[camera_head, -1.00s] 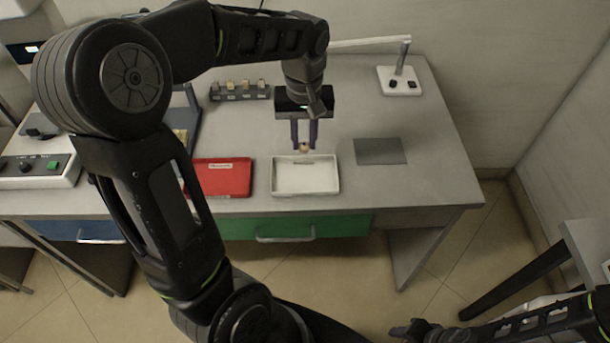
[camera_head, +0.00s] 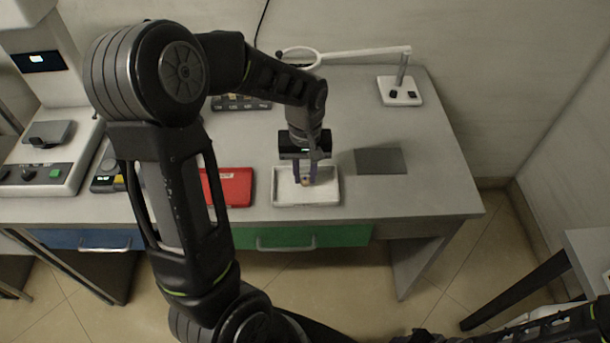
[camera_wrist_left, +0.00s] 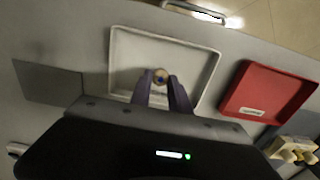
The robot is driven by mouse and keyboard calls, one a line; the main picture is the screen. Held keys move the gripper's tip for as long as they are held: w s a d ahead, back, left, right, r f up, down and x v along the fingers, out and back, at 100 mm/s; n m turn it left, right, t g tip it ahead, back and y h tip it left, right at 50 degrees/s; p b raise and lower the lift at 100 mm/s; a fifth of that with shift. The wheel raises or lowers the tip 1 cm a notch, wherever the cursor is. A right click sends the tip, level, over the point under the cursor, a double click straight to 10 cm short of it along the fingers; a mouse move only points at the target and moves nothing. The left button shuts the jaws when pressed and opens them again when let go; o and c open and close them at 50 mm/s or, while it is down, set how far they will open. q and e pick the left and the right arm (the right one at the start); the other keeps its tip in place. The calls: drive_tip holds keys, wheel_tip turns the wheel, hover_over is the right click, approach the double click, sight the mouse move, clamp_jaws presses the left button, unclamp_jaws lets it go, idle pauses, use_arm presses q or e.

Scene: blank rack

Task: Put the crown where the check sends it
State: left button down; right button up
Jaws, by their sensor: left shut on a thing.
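The crown (camera_head: 305,183) is a small tan piece between the fingertips of my left gripper (camera_head: 304,181). In the left wrist view the crown (camera_wrist_left: 160,76) shows as a small round piece with a dark centre, pinched by the purple fingers. The gripper is over the white tray (camera_head: 277,199), which also shows in the left wrist view (camera_wrist_left: 120,45). I cannot tell whether the crown touches the tray floor. A red tray (camera_head: 234,188) with a label lies to its left. Only a dark bit of my right gripper (camera_head: 420,335) shows at the bottom edge.
A dark grey mat (camera_head: 381,161) lies right of the white tray. A magnifier lamp base (camera_head: 399,91) stands at the back right. A rack (camera_head: 241,102) stands behind, partly hidden by my arm. A machine with a small screen (camera_head: 40,150) is at the left. The table's right end is clear.

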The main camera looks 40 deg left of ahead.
sight(305, 177)
use_arm(q)
drive_tip(key=shift+f, duration=0.65)
drive_tip(key=shift+f, duration=0.25)
drive_tip(key=c, duration=1.2)
unclamp_jaws()
drive_tip(key=shift+r, duration=0.1)
drive_tip(key=shift+c, duration=0.2)
wheel_tip(305, 177, up, 12)
drive_tip(key=shift+r, duration=0.2)
